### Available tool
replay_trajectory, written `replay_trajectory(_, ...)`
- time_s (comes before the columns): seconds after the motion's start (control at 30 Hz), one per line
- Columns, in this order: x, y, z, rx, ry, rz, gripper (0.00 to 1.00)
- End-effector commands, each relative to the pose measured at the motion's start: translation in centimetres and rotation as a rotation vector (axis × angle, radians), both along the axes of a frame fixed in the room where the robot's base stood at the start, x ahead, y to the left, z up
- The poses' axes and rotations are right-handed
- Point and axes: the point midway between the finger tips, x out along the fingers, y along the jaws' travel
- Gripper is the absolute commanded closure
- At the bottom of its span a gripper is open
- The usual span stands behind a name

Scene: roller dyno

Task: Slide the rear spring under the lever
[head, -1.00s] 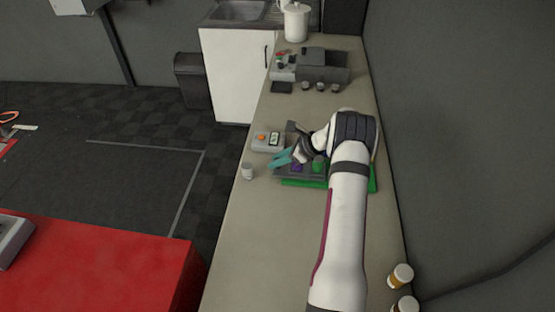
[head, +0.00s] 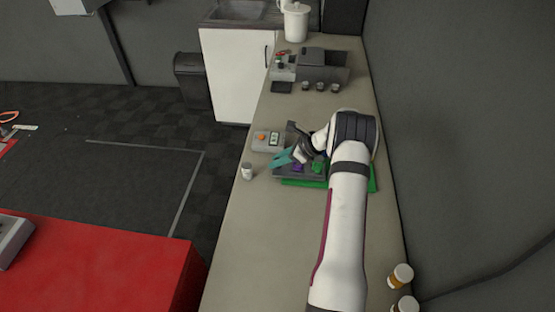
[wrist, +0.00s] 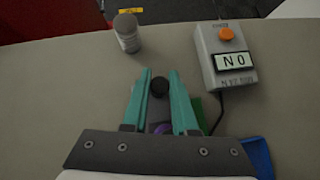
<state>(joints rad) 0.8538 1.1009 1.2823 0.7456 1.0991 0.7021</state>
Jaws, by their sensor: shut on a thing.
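My gripper (head: 281,160) shows its teal fingers low over the left part of a dark tray (head: 285,175) on the worktop. In the wrist view my gripper (wrist: 160,78) is shut on a small dark round piece (wrist: 159,87) between its fingertips. I cannot tell from its outline whether this is the rear spring. A purple piece (head: 298,168) and a green piece (head: 318,166) sit on the tray; the purple piece also shows between the fingers in the wrist view (wrist: 162,128). No lever can be clearly made out; my arm hides part of the tray.
A grey box with an orange button (wrist: 226,34) and a display stands beside the tray. A small lidded jar (wrist: 127,33) stands near the counter's left edge. A grey machine (head: 322,67) stands farther back. The near worktop is mostly clear.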

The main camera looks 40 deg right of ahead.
Motion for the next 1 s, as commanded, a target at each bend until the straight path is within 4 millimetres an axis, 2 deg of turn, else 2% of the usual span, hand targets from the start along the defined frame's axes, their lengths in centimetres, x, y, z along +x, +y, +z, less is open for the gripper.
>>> replay_trajectory(0.3,-0.1,-0.1,0.1,0.002,-0.001,0.0,1.0)
replay_trajectory(0.6,-3.0,-3.0,0.1,0.003,-0.003,-0.001,1.0)
replay_trajectory(0.87,-3.1,-3.2,0.1,0.003,-0.003,0.001,1.0)
replay_trajectory(0.9,-3.1,-3.2,0.1,0.003,-0.003,0.001,0.68)
replay_trajectory(1.0,-3.1,-3.2,0.1,0.003,-0.002,0.001,0.5)
